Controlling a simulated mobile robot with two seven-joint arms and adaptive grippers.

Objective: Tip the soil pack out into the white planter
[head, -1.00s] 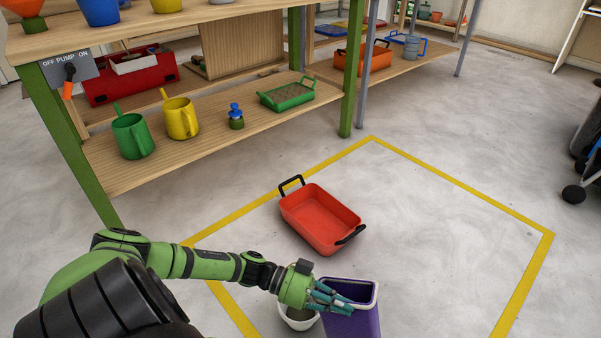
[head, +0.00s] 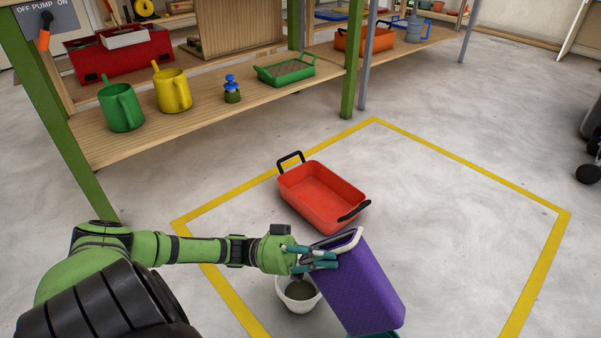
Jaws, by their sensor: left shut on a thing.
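The purple soil pack (head: 363,285) is tilted, its pale-rimmed mouth at the upper left and its base at the lower right. My left gripper (head: 325,258) is shut on the pack near the mouth. The small white planter (head: 312,303) stands on the floor just left of the pack, below my gripper. Dark material shows inside the planter; I cannot tell how full it is. The inside of the pack is hidden. A teal sliver (head: 380,334) shows under the pack's base, coloured like my fingers; I cannot tell whether it is my right gripper.
A red tray (head: 322,197) with black handles lies on the floor beyond the pack, inside a yellow floor outline (head: 470,170). A wooden shelf (head: 200,121) at the back holds green and yellow watering cans.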

